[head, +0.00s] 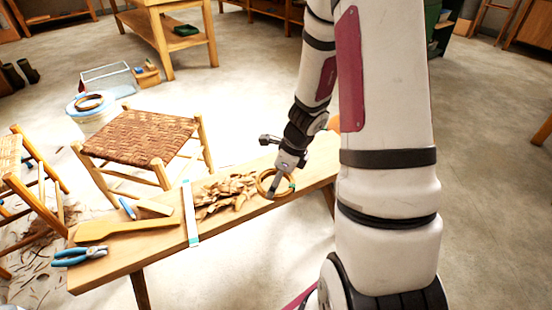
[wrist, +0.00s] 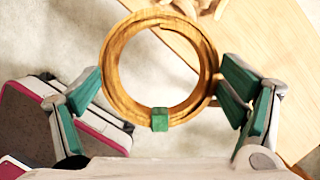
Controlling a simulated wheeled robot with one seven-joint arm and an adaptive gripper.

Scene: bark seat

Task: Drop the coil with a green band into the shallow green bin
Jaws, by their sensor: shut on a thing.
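The tan coil with a green band (wrist: 160,118) lies between the two green-padded fingers of my gripper (wrist: 163,90), which press on its outer sides. In the head view the coil (head: 262,188) is at the front edge of the plank bench, with my gripper (head: 280,180) over it. I cannot tell whether it is clear of the bench top.
The plank bench (head: 150,252) holds bark strips (head: 225,195), a ruler (head: 191,212), a wooden paddle (head: 112,229) and blue-handled pliers (head: 80,256). A woven stool (head: 140,135) and a bucket (head: 95,118) with another coil (head: 90,102) stand behind. Open floor lies between bench and back table.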

